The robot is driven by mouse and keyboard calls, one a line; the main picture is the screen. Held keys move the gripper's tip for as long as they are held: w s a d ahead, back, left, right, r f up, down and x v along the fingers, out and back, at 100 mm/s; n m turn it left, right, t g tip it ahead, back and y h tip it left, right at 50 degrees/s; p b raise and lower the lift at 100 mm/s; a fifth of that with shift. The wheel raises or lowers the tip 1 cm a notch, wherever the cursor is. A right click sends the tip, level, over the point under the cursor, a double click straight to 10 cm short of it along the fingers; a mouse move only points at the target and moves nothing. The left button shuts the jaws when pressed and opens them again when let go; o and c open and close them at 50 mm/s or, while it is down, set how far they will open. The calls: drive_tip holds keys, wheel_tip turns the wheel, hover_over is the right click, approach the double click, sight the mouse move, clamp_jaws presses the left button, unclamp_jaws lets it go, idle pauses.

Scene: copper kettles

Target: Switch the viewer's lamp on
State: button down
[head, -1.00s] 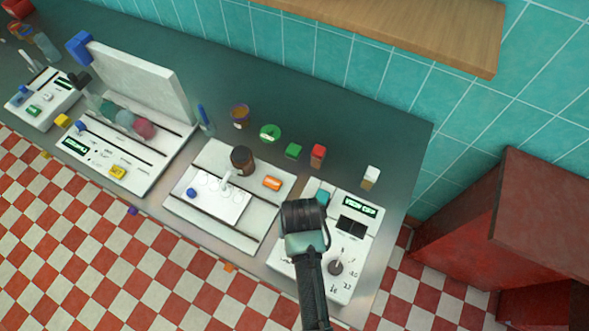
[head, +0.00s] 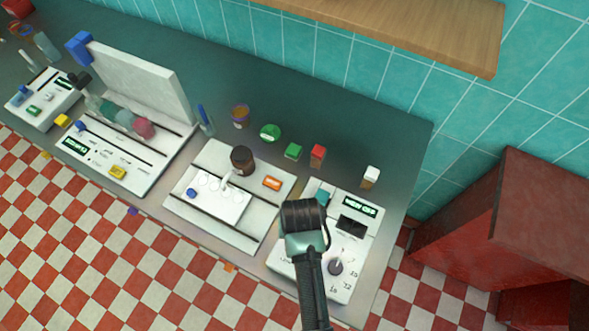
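The viewer appears to be the white panel (head: 371,208) at the right end of the counter in the head view. Its small green-lit display (head: 360,206) seems to read "VIEW OFF". Below the display is a dark window (head: 352,225), and lower down a grey knob (head: 336,267) with printed marks around it. A teal part (head: 322,197) shows at the panel's upper left. My gripper end (head: 304,217) is over the panel's left side and hides part of it. Its fingertips are hidden, so I cannot tell its opening or any contact.
A white slotted board (head: 213,228) with an orange piece (head: 271,183) lies left of the viewer. Red (head: 317,153), green (head: 293,151) and white (head: 371,176) small items stand behind. A wooden shelf (head: 400,28) overhangs the back. A red cabinet (head: 455,225) stands at right.

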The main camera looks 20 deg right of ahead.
drive_tip(key=shift+f+b, duration=0.65)
drive_tip(key=shift+f, duration=0.3)
idle(0.8)
wheel_tip(320, 180, up, 7)
drive_tip(key=p, duration=0.7)
drive_tip(key=shift+r, duration=0.1)
idle(0.5)
